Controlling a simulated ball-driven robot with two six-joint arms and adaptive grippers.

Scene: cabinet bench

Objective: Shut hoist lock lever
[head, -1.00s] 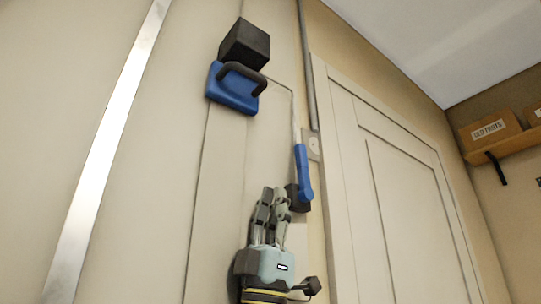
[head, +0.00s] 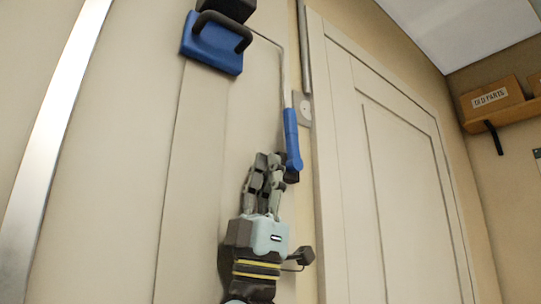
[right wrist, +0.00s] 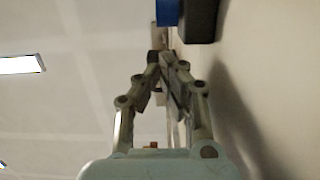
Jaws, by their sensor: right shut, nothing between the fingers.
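The lock lever shows in the head view as a blue handle (head: 292,138) on a thin metal rod, with a dark block (head: 291,176) at its lower end. The handle hangs almost upright on the pale panel. My right gripper (head: 268,160) is just left of the handle's lower end, fingers pointing up, shut and empty. Whether it touches the lever I cannot tell. In the right wrist view the shut fingertips (right wrist: 163,57) are below a blue part (right wrist: 167,12) and a dark block (right wrist: 201,20), with a gap visible. My left gripper is not in view.
A blue plate (head: 212,43) with a dark curved handle is on the panel at upper left. A pale panelled door (head: 385,170) stands to the right. A shelf with a labelled box (head: 492,96) is at far right. The wall runs close along the gripper's right in the wrist view.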

